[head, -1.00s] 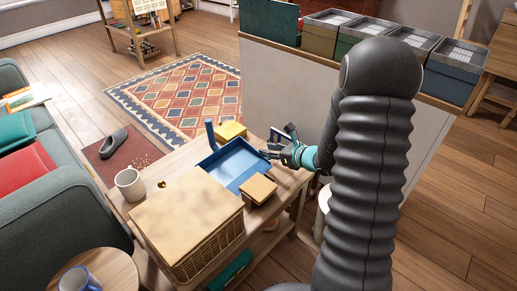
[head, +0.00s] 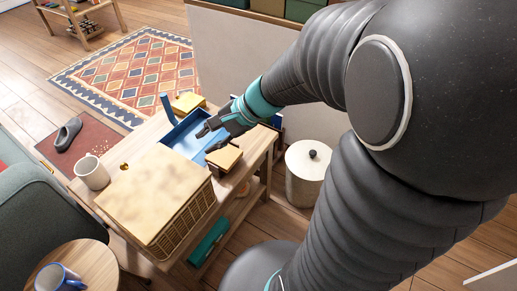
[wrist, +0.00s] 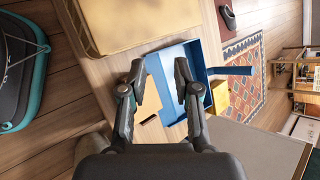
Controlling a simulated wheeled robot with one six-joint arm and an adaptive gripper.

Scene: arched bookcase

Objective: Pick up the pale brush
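I cannot make out a pale brush in either view. My gripper (head: 205,140) is over the blue tray (head: 178,134) on the wooden table. In the wrist view my gripper (wrist: 160,78) has its two fingers apart, with nothing held between them. The blue tray (wrist: 200,52) shows there behind and to the right of the fingers. The fingers cover part of the tray and of the table top beside it.
A large tan box with slatted sides (head: 150,190) fills the table's near part. A small tan box (head: 225,156) and a yellow box (head: 188,101) flank the tray. A white mug (head: 92,173) stands at the left edge. A lidded bin (head: 305,180) stands right of the table.

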